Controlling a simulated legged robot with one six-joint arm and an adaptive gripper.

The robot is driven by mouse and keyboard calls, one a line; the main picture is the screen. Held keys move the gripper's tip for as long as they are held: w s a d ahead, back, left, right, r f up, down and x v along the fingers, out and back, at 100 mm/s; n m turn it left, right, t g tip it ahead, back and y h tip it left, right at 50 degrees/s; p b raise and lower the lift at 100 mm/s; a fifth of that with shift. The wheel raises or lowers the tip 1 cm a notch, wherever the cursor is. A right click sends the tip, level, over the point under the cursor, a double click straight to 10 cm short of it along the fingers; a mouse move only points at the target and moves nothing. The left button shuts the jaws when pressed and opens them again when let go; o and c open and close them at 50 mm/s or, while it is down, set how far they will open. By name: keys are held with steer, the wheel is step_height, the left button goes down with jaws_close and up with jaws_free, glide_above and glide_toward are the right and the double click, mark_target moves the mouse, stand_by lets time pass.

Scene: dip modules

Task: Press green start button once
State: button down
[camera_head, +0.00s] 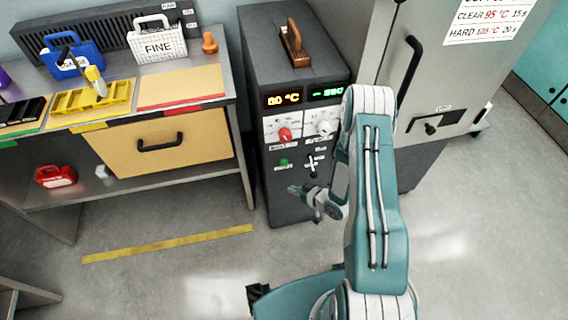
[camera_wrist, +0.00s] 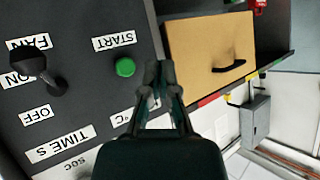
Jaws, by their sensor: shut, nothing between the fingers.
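The green start button (camera_head: 283,162) is on the lower front panel of the dark grey control unit (camera_head: 285,203), left of the black switch lever. In the wrist view the round green button (camera_wrist: 125,67) sits under an upside-down START label (camera_wrist: 114,41). My gripper (camera_head: 296,189) is shut and empty, in front of the unit and below the button in the head view. In the wrist view my gripper's fingertips (camera_wrist: 158,72) appear just right of the button, apart from it in the picture. I cannot tell the exact gap to the panel.
A black FAN lever (camera_wrist: 40,72) stands out from the panel near the button. A red knob (camera_head: 285,134) and a white knob (camera_head: 325,127) are above. A workbench (camera_head: 228,88) with a wooden drawer (camera_head: 160,150) stands to the left. The floor in front is clear.

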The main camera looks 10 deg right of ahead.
mark_target(282, 165)
steer(key=shift+s+a+f, duration=0.15)
steer(key=shift+s+f, duration=0.1)
steer(key=shift+f, duration=0.05)
steer(key=w, duration=0.9)
stand_by(0.3)
stand_by(1.3)
steer(key=shift+w+r, duration=0.1)
steer(key=shift+w, duration=0.2)
steer(key=shift+w, duration=0.65)
stand_by(0.8)
steer(key=shift+s, duration=1.05)
